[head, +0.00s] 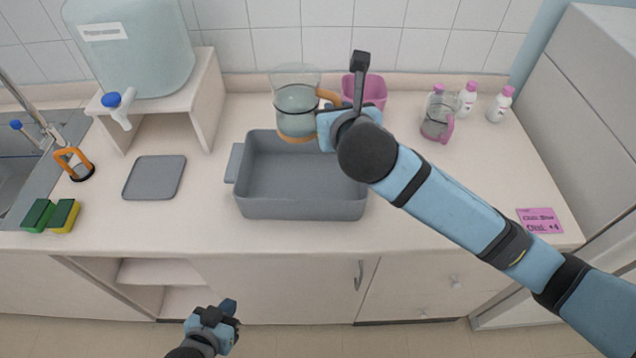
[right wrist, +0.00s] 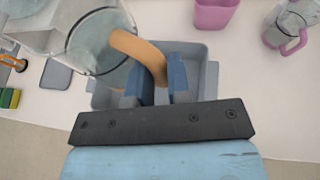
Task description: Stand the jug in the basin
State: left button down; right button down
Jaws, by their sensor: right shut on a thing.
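A clear jug (head: 296,101) with an orange handle and orange base holds pale liquid and looks upright. In the head view its base overlaps the back rim of the grey basin (head: 301,209); the exact height above it is hard to judge. My right gripper (head: 326,112) is shut on the jug's handle. The right wrist view shows the fingers (right wrist: 155,83) on either side of the handle (right wrist: 138,50), with the basin (right wrist: 211,88) below and behind. The inside of the basin looks empty. My left gripper (head: 229,309) is low in front of the counter, away from the jug.
A pink bin (head: 371,90) stands right behind my right gripper. A glass pitcher with a pink handle (head: 436,118) and several white bottles (head: 466,99) stand back right. A grey mat (head: 154,177) and a stand with a water tank (head: 135,45) are left.

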notch_tip(320, 180, down, 18)
dwell(0.5)
jog(key=shift+f, duration=0.2)
jog(key=shift+f, duration=0.4)
jog(key=shift+f, duration=0.1)
jog(key=c, duration=1.1)
grip_release()
jog(key=shift+s+d+f, duration=0.1)
